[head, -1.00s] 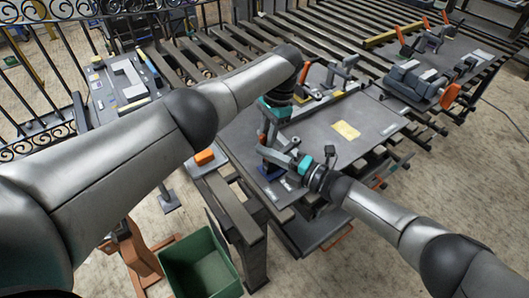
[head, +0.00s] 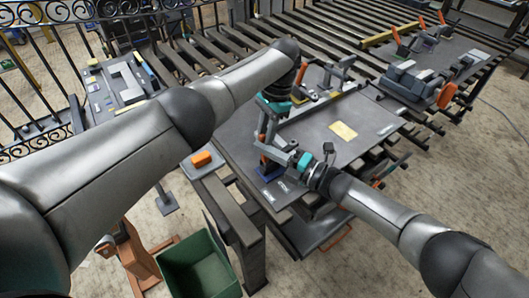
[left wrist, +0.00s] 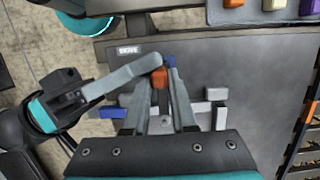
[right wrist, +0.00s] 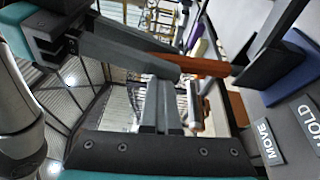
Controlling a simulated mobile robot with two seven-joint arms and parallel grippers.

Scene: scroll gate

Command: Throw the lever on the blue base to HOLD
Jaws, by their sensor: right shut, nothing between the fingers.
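The lever has an orange grip (left wrist: 158,77) and rises from a blue base (head: 268,168) near the table's front left edge. My left gripper (head: 266,138) reaches down over it; in the left wrist view its fingers close around the orange grip. The orange lever (right wrist: 203,66) also shows beyond the left fingers in the right wrist view. My right gripper (head: 285,152) is shut and empty, beside the left fingers. A MOVE label (right wrist: 268,142) and a HOLD label (right wrist: 314,118) lie on the table top. The lever's foot is partly hidden.
The dark table (head: 310,150) carries a yellow plate (head: 343,131) and grey fixtures at its back. A green bin (head: 200,268) stands on the floor in front. An orange block (head: 201,158) sits on a small stand to the left. A slatted conveyor (head: 300,40) runs behind.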

